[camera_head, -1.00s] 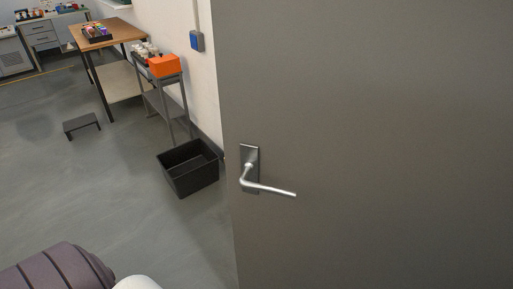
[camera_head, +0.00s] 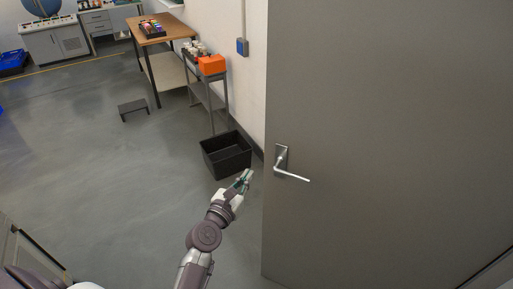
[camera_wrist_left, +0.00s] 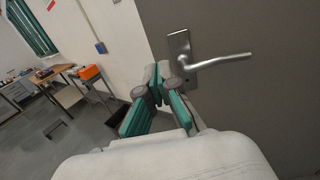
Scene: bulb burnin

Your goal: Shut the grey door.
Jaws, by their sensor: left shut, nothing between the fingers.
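The grey door (camera_head: 390,130) fills the right side of the head view and stands open, with its free edge toward the room. Its silver lever handle (camera_head: 292,176) sits near that edge; the handle also shows in the left wrist view (camera_wrist_left: 215,62). My left gripper (camera_head: 247,174) is shut and empty, just left of the door edge at about handle height in the picture. In the left wrist view its fingertips (camera_wrist_left: 158,72) appear just left of the handle plate, with no clear contact. My right gripper is not in view.
A black bin (camera_head: 228,158) stands on the floor by the wall, behind my left gripper. A narrow shelf with an orange box (camera_head: 211,64) and a wooden table (camera_head: 160,36) stand farther back. A low step (camera_head: 132,108) is on the floor; the floor at left is mostly clear.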

